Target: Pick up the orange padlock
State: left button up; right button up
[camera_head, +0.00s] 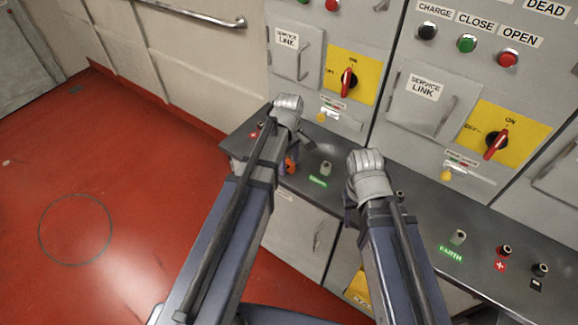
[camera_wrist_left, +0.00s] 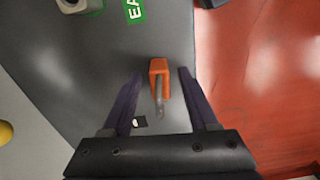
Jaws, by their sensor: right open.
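The orange padlock (camera_head: 291,164) lies on the dark grey ledge, partly hidden by my left arm in the head view. In the left wrist view the orange padlock (camera_wrist_left: 159,67) sits between the fingertips, its orange body away from the wrist and its shackle toward it. My left gripper (camera_head: 294,152) is over the ledge at the padlock. Its two dark purple fingers (camera_wrist_left: 160,76) are open, one on each side of the padlock, with gaps showing on both sides. My right gripper (camera_head: 351,207) is open at the ledge to the right, its fingers mostly hidden by its wrist.
The ledge (camera_head: 428,212) carries an EARTH terminal (camera_head: 326,168) between my grippers and several more terminals at the right. Grey cabinets with yellow switch plates (camera_head: 352,75) rise behind it. Open red floor (camera_head: 110,165) lies to the left.

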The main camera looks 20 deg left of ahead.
pick_arm(q)
grip_shut()
dwell(0.3)
jog(key=shift+r, duration=0.1)
